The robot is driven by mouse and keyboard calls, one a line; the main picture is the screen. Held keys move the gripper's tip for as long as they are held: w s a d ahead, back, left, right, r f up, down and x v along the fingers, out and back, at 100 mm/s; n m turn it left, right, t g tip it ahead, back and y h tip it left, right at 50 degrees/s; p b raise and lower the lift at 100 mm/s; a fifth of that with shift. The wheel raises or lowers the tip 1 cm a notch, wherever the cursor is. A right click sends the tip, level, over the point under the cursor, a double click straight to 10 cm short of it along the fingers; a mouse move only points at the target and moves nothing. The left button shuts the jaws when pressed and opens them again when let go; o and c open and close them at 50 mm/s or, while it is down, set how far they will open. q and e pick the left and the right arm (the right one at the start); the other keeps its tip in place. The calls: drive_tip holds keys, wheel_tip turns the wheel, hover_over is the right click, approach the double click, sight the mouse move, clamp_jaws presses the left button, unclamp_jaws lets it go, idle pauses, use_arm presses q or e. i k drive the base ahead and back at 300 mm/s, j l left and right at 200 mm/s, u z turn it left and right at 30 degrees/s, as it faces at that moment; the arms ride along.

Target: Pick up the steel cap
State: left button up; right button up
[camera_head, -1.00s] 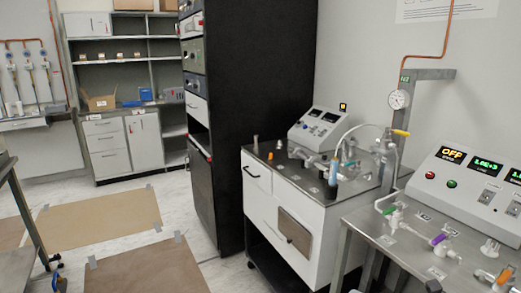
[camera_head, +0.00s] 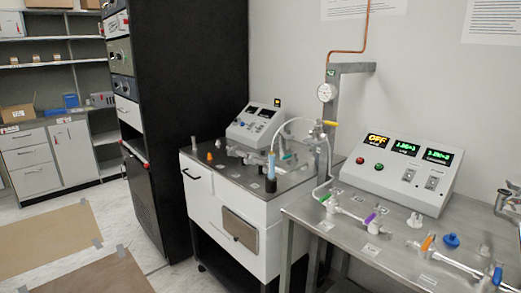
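I cannot tell for sure which piece is the steel cap. A small grey metallic piece (camera_head: 484,251) stands on the steel table (camera_head: 296,212) at the right, near a blue knob-shaped piece (camera_head: 451,240). Another small grey upright cylinder (camera_head: 194,143) stands at the left back of the white cart's top, near an orange cone (camera_head: 210,156). Neither of my grippers is in view, so nothing is seen held.
A control box (camera_head: 405,172) reading OFF sits at the back of the steel table. Valved glass tubing (camera_head: 350,210) crosses the table top. The white cart (camera_head: 210,205) stands beside a tall black cabinet (camera_head: 180,80). The floor at left is open, with brown mats (camera_head: 50,240).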

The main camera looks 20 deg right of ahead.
sight(483, 252)
drive_tip(key=z, duration=1.5)
